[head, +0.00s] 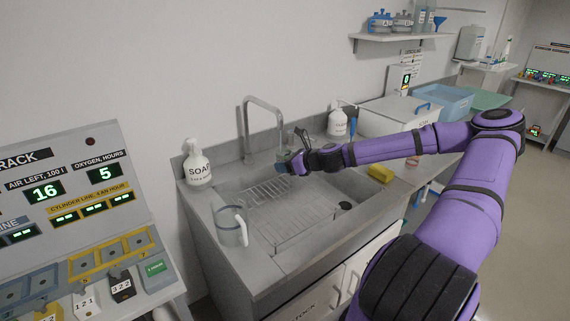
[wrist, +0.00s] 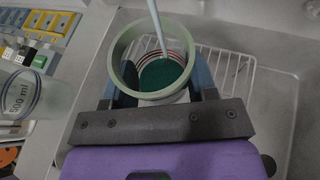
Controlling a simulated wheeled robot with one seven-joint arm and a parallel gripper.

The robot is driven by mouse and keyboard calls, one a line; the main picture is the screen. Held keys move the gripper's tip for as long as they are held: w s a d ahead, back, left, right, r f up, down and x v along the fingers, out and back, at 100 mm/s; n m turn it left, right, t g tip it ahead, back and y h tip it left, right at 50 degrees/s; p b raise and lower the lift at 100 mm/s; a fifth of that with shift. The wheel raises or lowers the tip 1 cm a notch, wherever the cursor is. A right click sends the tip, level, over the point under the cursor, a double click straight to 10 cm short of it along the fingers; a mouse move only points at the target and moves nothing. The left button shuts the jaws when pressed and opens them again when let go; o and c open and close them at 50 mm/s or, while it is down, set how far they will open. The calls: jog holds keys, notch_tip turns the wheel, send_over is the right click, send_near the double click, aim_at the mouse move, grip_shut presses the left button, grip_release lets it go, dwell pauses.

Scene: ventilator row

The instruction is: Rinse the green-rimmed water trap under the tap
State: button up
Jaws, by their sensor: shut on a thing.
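The green-rimmed water trap (wrist: 122,62) is a round cup with a pale green rim, seen from above in the wrist view. Its inside shows dark green with pale and reddish rings. My gripper (wrist: 160,92) is shut on it, one finger on each side. A thin pale blue stream (wrist: 157,25) runs down into its open mouth. In the head view the trap (head: 284,160) is small and partly hidden by my gripper (head: 291,162). It is held above the sink (head: 335,190), below the spout of the grey tap (head: 262,101).
A wire rack (head: 290,222) lies in the sink. A clear jug (head: 231,228) stands at the sink's front left, a soap bottle (head: 198,168) behind it. Another pump bottle (head: 337,124) and a yellow sponge (head: 381,173) are to the right. The rack panel (head: 75,190) stands left.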

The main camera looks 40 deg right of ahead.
jog(key=shift+d, duration=0.1)
jog(key=shift+s+d, duration=0.25)
jog(key=shift+d, duration=0.15)
jog(key=shift+a, duration=0.1)
dwell(0.3)
jog(key=shift+w+a, duration=0.25)
jog(key=shift+a, duration=0.15)
jog(key=shift+s, duration=0.1)
jog(key=s+a, duration=0.3)
jog(key=s, duration=0.4)
jog(key=shift+a, duration=0.35)
dwell(0.5)
